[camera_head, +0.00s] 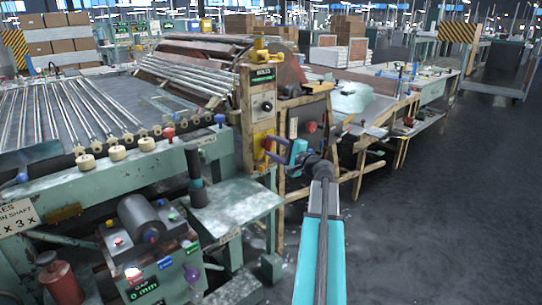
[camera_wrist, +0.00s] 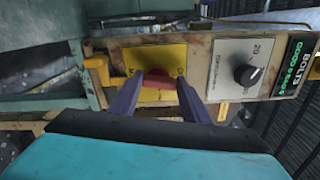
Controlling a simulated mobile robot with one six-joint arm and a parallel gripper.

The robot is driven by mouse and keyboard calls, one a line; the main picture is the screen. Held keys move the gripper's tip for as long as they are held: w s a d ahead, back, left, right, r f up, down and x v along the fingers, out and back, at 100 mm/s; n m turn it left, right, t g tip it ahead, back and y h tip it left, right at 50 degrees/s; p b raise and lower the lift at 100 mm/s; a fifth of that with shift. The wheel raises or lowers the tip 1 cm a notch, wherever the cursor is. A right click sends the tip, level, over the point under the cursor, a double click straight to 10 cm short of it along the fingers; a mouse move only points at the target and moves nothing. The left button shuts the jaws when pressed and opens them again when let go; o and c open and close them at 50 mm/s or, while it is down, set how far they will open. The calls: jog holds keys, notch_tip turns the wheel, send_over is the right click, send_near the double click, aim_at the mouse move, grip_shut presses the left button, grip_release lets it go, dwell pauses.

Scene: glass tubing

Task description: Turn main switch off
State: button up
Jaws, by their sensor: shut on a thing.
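The main switch is a red rotary handle (camera_wrist: 158,76) on a yellow plate (camera_wrist: 147,60) set in a worn panel in the wrist view. The two dark purple fingers of my gripper (camera_wrist: 158,84) stand on either side of the red handle and are shut on it. The ends of the handle are partly hidden by the fingers. In the head view my gripper (camera_head: 268,149) reaches from the right to the yellow plate (camera_head: 262,133) on the upright control post, and the handle is mostly hidden there.
Right of the switch in the wrist view is a grey dial plate with a black knob (camera_wrist: 250,75) and a green-lettered sign (camera_wrist: 292,66). In the head view a green machine table (camera_head: 240,207) stands left of my arm. Open floor (camera_head: 440,220) lies to the right.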

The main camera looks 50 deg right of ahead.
jog(key=shift+w+a+n+b, duration=0.1)
jog(key=shift+n+b, duration=1)
jog(key=shift+b, duration=0.1)
jog(key=shift+r, duration=0.1)
jog(key=o, duration=1)
jog(key=shift+o, duration=0.2)
jog(key=s+a+p, duration=0.1)
jog(key=s, duration=1.2)
jog(key=shift+s+p, duration=0.35)
jog(key=shift+s, duration=0.05)
